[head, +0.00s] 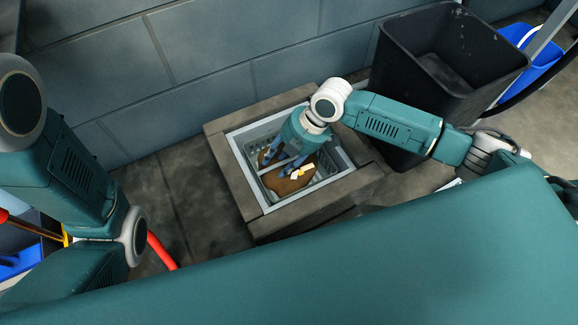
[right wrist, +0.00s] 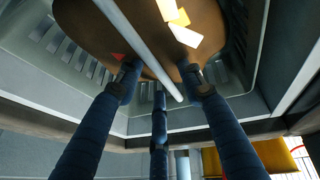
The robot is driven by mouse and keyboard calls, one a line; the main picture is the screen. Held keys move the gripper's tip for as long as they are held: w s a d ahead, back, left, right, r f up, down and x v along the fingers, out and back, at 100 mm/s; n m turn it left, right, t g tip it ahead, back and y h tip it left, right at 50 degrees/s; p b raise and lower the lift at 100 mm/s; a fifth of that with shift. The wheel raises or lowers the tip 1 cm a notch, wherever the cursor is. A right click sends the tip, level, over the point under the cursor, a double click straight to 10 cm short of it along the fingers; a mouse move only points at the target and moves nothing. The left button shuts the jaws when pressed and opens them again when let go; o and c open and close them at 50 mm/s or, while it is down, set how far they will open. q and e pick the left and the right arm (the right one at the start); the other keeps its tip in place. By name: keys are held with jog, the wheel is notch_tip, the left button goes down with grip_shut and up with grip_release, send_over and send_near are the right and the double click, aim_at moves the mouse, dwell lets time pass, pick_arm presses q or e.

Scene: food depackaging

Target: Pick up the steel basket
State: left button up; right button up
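The grey steel basket (head: 324,165) with slotted walls sits inside a square stone-edged pit, and its slotted wall also shows in the right wrist view (right wrist: 62,46). Brown matter with white and yellow bits (head: 288,183) lies in it. A pale bar (right wrist: 138,44) crosses over the basket. My right gripper (head: 280,163) points down into the basket. In the right wrist view its blue fingers (right wrist: 163,83) are spread apart, with the bar running between them; I cannot tell if they touch it. My left arm is at the left, its gripper out of view.
The stone surround (head: 228,180) frames the pit beside a block wall. A black bin (head: 450,60) stands at the back right, with a blue bin (head: 545,68) beyond it. A red rod (head: 161,251) is near my left arm. Floor left of the pit is clear.

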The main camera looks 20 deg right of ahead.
jog(key=shift+f+p, duration=0.3)
dwell(0.4)
grip_shut()
